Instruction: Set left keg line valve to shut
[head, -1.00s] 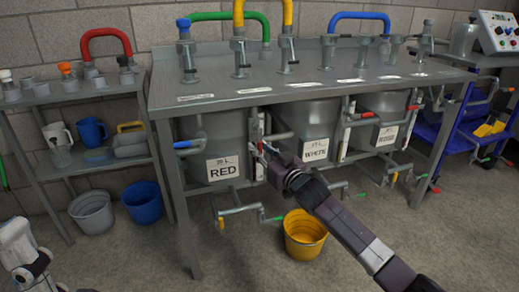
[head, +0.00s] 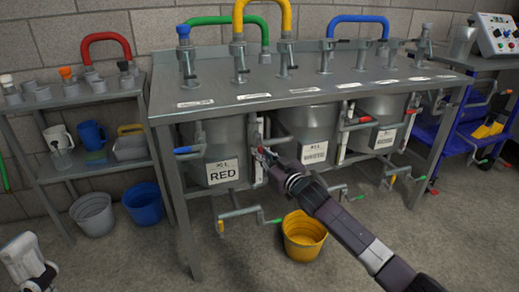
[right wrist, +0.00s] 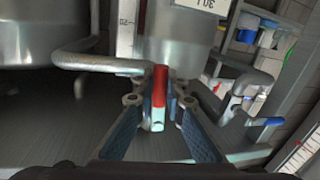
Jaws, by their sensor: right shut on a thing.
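The left keg (head: 222,150), labelled RED, hangs under the steel bench. My right gripper (head: 266,154) is at the pipework just right of this keg. In the right wrist view its two fingers (right wrist: 158,112) are shut on a red valve handle (right wrist: 160,85), which stands between the tips beside a bent metal pipe (right wrist: 90,62). In the head view the gripper hides most of this handle. A blue-tipped handle (head: 186,150) sticks out left of the RED keg. My left gripper is not recognisable in either view.
The steel bench (head: 220,104) with taps runs above. Two more kegs (head: 312,140) stand to the right with similar pipes. A yellow bucket (head: 303,240) is on the floor below my right arm. A shelf (head: 105,170) stands left.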

